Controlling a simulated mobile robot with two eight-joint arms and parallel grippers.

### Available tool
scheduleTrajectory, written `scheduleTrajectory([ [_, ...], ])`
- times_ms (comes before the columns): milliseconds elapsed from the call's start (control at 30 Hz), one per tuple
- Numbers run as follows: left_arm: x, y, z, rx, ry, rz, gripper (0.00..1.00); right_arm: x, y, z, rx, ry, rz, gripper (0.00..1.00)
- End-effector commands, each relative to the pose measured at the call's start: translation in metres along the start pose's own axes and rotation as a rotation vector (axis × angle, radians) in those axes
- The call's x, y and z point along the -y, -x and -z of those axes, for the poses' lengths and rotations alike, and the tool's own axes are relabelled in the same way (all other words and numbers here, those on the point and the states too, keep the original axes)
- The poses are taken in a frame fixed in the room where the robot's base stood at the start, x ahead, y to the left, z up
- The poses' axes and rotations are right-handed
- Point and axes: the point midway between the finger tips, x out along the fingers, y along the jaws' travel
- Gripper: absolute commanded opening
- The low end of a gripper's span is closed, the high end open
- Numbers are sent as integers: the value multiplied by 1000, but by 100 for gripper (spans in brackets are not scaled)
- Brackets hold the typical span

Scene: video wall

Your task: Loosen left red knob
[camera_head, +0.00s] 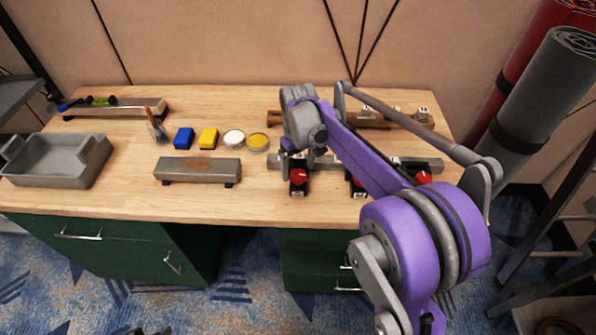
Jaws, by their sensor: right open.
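The left red knob (299,176) is on a black clamp-like fitting at the front of a grey metal bar (328,162) on the workbench. A second red knob (358,187) is partly hidden by my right arm, and a third (423,178) is at the bar's right end. My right gripper (296,154) points down just above and behind the left knob. It is open, its fingers partly hidden by its wrist; whether it touches the fitting cannot be told. A small dark shape at the bottom edge, left of centre, may be the tip of my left gripper (151,331).
On the wooden bench (130,205) are a grey tray (60,175), a grey block (198,169), blue (184,138) and yellow (208,138) blocks, and two round tins. A wooden rack (385,120) is behind the bar. Rolls (540,90) stand right. The front-left benchtop is clear.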

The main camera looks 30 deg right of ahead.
Motion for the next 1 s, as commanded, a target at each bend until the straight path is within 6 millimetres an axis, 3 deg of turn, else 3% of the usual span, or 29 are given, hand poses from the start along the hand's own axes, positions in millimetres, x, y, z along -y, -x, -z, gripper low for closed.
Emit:
scheduleTrajectory([
  [167, 0, -1, -1, 1, 0, 0, 50, 0, -15, 0, 0, 0, 0, 89],
  [467, 0, -1, -1, 0, 0, 0, 50, 0, -17, 0, 0, 0, 0, 89],
  [933, 0, -1, -1, 0, 0, 0, 50, 0, -17, 0, 0, 0, 0, 6],
  [1000, 0, -1, -1, 0, 0, 0, 50, 0, -17, 0, 0, 0, 0, 3],
])
